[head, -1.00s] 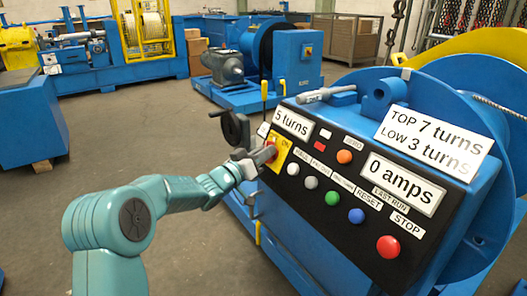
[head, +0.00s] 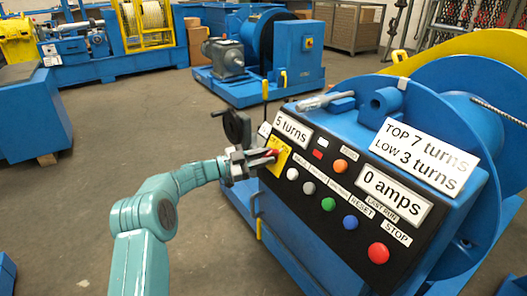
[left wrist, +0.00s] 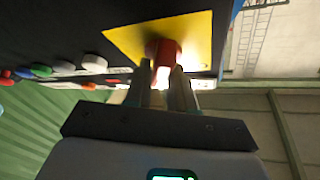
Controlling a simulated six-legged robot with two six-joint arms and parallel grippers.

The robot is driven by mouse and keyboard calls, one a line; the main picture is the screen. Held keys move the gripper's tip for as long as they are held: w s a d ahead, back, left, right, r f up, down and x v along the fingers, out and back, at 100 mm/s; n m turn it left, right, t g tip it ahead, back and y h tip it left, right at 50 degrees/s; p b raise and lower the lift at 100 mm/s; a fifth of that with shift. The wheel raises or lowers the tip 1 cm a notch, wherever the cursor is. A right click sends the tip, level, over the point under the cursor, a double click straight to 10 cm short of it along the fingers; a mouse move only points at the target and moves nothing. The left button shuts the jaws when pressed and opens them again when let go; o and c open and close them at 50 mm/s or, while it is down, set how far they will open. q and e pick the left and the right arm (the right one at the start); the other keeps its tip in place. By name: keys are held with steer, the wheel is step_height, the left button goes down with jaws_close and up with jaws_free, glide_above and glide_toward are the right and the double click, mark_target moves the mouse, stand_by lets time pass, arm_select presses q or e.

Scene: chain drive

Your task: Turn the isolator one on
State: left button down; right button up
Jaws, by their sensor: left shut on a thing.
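The isolator is a red knob (left wrist: 163,51) on a yellow plate (left wrist: 195,35) in the left wrist view. The knob's far side and the plate's lettering cannot be made out. My right gripper is not in view.
The panel has a "5 turns" display (head: 291,128), a "0 amps" display (head: 393,194), several coloured buttons and a red stop button (head: 378,253). A black handwheel (head: 236,126) stands just behind my gripper. Open floor (head: 130,120) lies to the left.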

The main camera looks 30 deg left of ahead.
arm_select(q)
steer(key=shift+r+m+g+h+p, duration=0.1)
steer(key=shift+m+g+h+p, duration=0.4)
steer(key=shift+m, duration=0.55)
steer(key=shift+m+g+h+p, duration=0.2)
steer(key=shift+m+g+p, duration=0.45)
steer(key=shift+m, duration=0.4)
steer(key=shift+g, duration=0.25)
steer(key=c, duration=1)
jaws_free()
steer(key=shift+c, duration=0.2)
steer(key=p+v, duration=0.3)
steer(key=v, duration=1.3)
steer(key=shift+a, duration=0.15)
steer(key=shift+s+a, duration=0.1)
steer(key=shift+s, duration=0.1)
